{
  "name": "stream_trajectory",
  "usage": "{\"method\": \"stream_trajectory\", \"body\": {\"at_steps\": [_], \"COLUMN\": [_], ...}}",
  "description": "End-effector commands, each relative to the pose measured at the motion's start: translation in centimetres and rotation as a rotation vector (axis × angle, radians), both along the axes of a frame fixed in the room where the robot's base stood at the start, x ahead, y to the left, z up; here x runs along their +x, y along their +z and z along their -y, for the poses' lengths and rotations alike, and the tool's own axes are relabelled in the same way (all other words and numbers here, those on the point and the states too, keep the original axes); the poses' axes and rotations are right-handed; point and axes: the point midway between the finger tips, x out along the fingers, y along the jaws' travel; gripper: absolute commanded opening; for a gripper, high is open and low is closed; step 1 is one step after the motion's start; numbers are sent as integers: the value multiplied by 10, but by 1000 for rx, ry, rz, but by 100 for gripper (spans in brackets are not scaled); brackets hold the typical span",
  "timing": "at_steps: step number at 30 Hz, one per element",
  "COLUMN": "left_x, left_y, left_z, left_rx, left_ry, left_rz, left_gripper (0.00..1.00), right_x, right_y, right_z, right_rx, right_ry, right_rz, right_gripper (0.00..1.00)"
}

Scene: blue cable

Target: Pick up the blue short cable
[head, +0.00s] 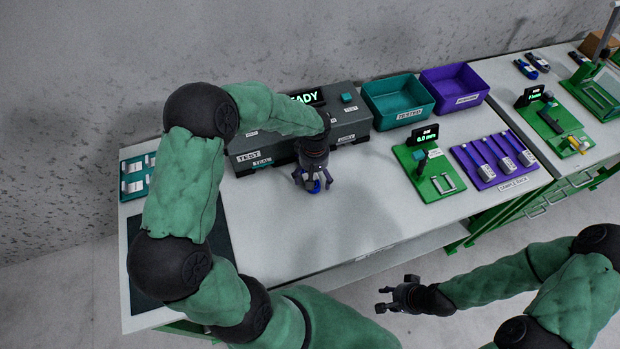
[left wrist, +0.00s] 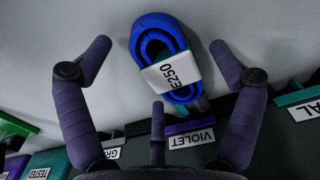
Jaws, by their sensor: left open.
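The blue short cable is a coil with a white band lettered "E250". In the left wrist view the blue cable (left wrist: 152,32) lies between the spread fingers, apart from both. In the head view only a bit of the blue cable (head: 315,187) shows under my left gripper (head: 313,182), which points down over the table. My left gripper (left wrist: 158,70) is open and empty. My right gripper (head: 382,298) hangs off the table's front edge with spread fingers and nothing in it.
A dark test box (head: 360,118) stands just behind the left gripper. A teal bin (head: 372,107) and a purple bin (head: 482,95) are at the back. A green gauge stand (head: 408,160) and purple sample rack (head: 482,180) lie to the right. The table's front middle is clear.

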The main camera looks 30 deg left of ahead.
Motion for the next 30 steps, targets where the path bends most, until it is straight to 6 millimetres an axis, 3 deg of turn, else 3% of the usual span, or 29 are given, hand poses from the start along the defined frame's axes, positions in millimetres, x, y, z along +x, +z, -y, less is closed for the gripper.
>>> {"method": "stream_trajectory", "body": {"at_steps": [2, 3, 9, 11, 12, 22, 30], "left_x": [0, 0, 0, 0, 0, 0, 0], "left_y": [1, 1, 1, 1, 1, 6, 39], "left_z": [0, 0, 0, 0, 0, 0, 1], "left_rx": [0, 0, 0, 0, 0, -1, 0], "left_ry": [0, 0, 0, 0, 0, 1, 0], "left_rz": [0, 0, 0, 0, 0, 1, 3], "left_gripper": [92, 86, 30, 30, 25, 24, 24], "right_x": [0, 0, 0, 0, 0, 0, 0], "right_y": [1, 1, 1, 1, 1, 3, 20], "right_z": [0, 0, 0, 0, 0, 0, 0], "right_rx": [0, 0, 0, 0, 0, 0, 0], "right_ry": [0, 0, 0, 0, 0, 0, 0], "right_rz": [0, 0, 0, 0, 0, 0, 0], "right_gripper": [40, 40, 40, 40, 40, 40, 40]}}
